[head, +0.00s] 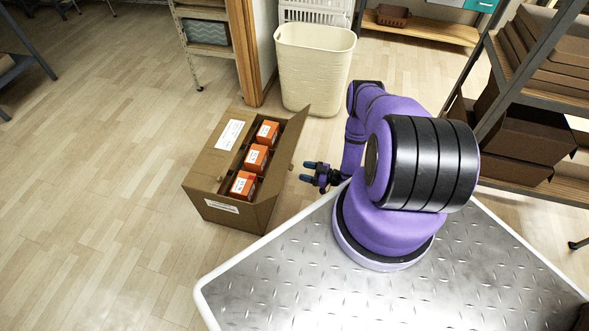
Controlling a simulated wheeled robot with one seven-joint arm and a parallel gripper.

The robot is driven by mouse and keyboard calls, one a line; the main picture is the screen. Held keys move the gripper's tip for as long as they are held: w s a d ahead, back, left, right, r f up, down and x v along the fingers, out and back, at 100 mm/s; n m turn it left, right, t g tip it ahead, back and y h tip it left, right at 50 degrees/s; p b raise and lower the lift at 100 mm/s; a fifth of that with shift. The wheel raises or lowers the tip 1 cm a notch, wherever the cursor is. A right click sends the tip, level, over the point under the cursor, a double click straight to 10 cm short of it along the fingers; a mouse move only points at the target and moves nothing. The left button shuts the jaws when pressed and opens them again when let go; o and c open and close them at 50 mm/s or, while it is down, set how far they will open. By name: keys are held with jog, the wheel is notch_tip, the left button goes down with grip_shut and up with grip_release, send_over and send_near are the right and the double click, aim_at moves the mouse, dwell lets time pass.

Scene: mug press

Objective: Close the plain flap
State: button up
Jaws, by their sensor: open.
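An open brown cardboard box (225,208) stands on the floor left of my base. Its left flap (222,150), with a white label, lies flat over the left part of the top. The plain flap (286,146) on the right side stands up and leans outward, so the right part of the box is open. Several orange cartons (256,158) with white labels show inside. My gripper (305,172) is just right of the plain flap, on its outer side, with its fingers pointing left towards it. The gripper is open and empty, and looks apart from the flap.
A cream bin (312,75) stands behind the box, beside a wooden door frame (243,50). A shelf with cardboard boxes (525,125) is at the right. My own metal-topped base fills the front. The floor to the left of the box is clear.

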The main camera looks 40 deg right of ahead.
jog(key=shift+x, duration=2.65)
jog(key=shift+c, duration=0.4)
grip_shut()
